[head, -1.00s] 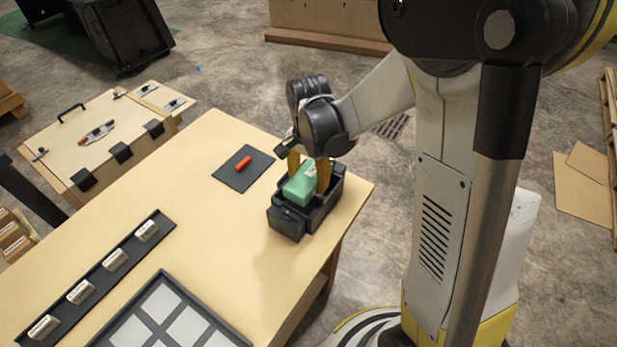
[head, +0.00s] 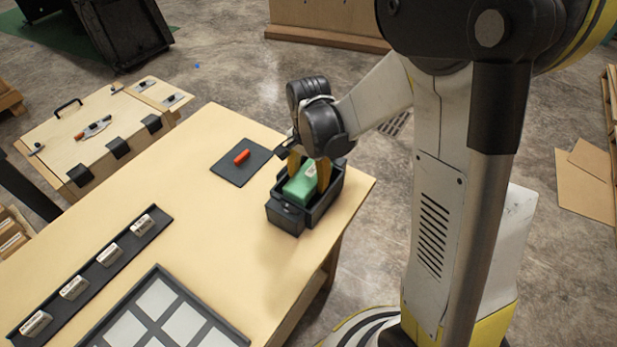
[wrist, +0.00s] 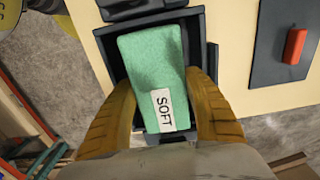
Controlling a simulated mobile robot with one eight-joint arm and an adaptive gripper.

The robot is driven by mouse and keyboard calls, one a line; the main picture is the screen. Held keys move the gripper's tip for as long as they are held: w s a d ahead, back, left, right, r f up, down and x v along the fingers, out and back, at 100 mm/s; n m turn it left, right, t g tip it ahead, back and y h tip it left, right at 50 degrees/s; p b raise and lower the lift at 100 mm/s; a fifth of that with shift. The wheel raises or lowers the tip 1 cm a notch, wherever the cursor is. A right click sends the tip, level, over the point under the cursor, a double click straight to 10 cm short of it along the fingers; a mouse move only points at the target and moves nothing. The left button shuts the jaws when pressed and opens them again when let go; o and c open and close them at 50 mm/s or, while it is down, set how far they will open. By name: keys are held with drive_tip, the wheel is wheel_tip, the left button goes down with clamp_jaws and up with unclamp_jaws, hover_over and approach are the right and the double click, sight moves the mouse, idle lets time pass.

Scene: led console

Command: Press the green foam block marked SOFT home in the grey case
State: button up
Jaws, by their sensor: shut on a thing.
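The green foam block (head: 300,184) bears a white SOFT label and sits partly inside the open grey case (head: 285,217), with its top showing at about rim height. My gripper (head: 308,175) is shut on the block, one orange finger on each side of it, reaching into the case. In the wrist view the green block (wrist: 152,70) lies between the two fingers (wrist: 165,112), within the dark case walls (wrist: 198,40). How far the block's underside is from the case floor is hidden.
A dark mat (head: 228,170) with a red piece (head: 241,157) lies left of the case. A black rail (head: 90,272) with several labelled pieces and a framed panel (head: 225,325) lie nearer on the table. Bare tabletop (head: 200,225) lies between.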

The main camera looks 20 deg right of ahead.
drive_tip(key=shift+f+b, duration=1.7)
drive_tip(key=shift+f, duration=0.4)
drive_tip(key=shift+r, duration=0.1)
drive_tip(key=o, duration=1)
drive_tip(key=shift+c, duration=0.2)
wheel_tip(320, 180, up, 12)
drive_tip(key=shift+r, duration=0.1)
